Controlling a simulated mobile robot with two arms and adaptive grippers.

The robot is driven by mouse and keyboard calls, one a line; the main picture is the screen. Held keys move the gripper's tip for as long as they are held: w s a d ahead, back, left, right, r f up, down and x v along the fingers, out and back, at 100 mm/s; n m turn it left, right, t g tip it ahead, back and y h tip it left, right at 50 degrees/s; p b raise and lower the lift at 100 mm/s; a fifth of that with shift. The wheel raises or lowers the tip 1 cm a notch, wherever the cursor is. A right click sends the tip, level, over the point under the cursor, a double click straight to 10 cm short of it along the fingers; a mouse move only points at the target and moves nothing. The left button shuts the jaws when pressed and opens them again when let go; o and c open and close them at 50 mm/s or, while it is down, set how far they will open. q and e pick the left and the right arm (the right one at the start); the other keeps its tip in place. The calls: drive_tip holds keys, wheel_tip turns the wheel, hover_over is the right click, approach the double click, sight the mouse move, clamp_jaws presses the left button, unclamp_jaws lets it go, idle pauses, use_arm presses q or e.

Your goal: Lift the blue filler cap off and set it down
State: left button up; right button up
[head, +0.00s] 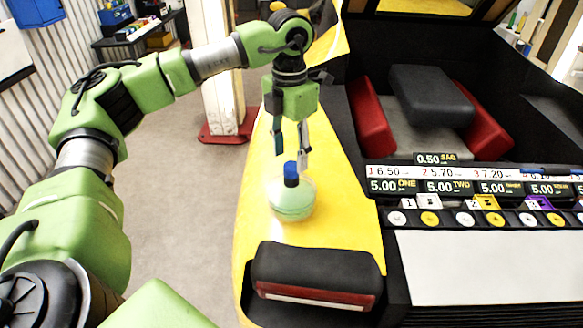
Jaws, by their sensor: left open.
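The blue filler cap (291,172) sits on top of a round, pale green translucent container (292,203). The container stands on the yellow surface (262,240). My left gripper (291,152) points down just above the cap, with its fingers apart and nothing between them. The fingertips are close to the cap's top; whether they touch it I cannot tell. My right gripper does not show.
A black block with a red and white strip (315,272) lies in front of the container. To the right is a dark console with a row of round buttons (463,218) and price labels. A white panel (480,265) lies below them. A white post (222,85) stands behind left.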

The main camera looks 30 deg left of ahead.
sight(291, 164)
use_arm(q)
wheel_tip(291, 164, down, 4)
drive_tip(key=shift+d+r+p, duration=0.1)
drive_tip(key=shift+r+p, duration=0.1)
drive_tip(key=shift+p, duration=0.55)
drive_tip(key=shift+f, duration=0.35)
drive_tip(key=shift+w, duration=0.1)
drive_tip(key=c, duration=1.1)
drive_tip(key=shift+r, duration=0.1)
drive_tip(key=shift+r, duration=0.6)
drive_tip(key=s+d+r+b, duration=0.5)
drive_tip(key=s+d+r, duration=0.4)
drive_tip(key=s+r, duration=0.1)
drive_tip(key=shift+s+r+b, duration=0.35)
drive_tip(key=shift+r+b, duration=0.05)
drive_tip(key=shift+r, duration=0.45)
drive_tip(key=shift+f, duration=0.1)
